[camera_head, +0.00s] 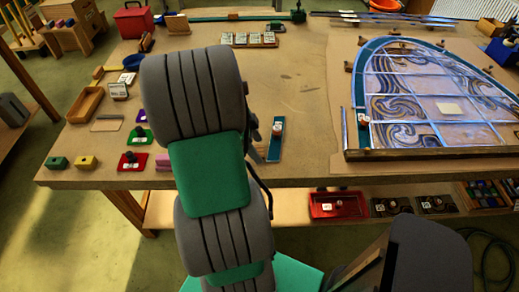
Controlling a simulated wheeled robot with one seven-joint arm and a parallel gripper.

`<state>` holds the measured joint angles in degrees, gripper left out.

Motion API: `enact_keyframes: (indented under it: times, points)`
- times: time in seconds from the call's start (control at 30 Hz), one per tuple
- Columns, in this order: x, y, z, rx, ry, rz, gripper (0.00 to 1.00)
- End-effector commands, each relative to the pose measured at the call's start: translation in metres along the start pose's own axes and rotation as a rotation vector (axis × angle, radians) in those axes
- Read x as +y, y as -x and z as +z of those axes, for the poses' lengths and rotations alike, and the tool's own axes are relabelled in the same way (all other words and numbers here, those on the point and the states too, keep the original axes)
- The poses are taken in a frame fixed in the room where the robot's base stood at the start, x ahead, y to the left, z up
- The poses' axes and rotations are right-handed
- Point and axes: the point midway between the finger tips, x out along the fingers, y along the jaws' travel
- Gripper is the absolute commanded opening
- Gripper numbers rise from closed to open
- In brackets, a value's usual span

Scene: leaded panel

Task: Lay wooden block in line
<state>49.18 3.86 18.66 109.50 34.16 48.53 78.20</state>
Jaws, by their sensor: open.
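My grey and green arm rises through the middle of the head view. My gripper (258,151) shows only in part, as grey pieces beside the arm at the left of a narrow blue tray (273,153). It is open; most of it is hidden behind the arm, and I see nothing held. Small brown wooden blocks (348,66) sit along the curved edge of the leaded panel (448,108). Another brown wooden piece (147,42) lies at the back left of the table. I cannot tell which block the task names.
A wooden tray (85,105), a green block (57,162) and a yellow block (86,162) are at the left. A red toolbox (133,21) and a row of cards (249,40) stand at the back. The tabletop (300,85) between the cards and the panel is clear.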

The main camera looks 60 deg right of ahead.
Motion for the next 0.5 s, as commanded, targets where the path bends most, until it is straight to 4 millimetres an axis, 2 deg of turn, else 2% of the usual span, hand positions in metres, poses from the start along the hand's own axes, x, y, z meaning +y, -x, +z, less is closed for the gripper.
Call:
enact_keyframes:
  times: [0.1, 0.3, 0.5]
  points:
    - [-0.0001, -0.0120, 0.0001, -0.001, 0.001, -0.001, 0.71]
    - [-0.0003, -0.0137, 0.0009, -0.002, 0.002, -0.003, 0.71]
    - [-0.0003, -0.0133, 0.0010, -0.002, 0.003, -0.003, 0.55]
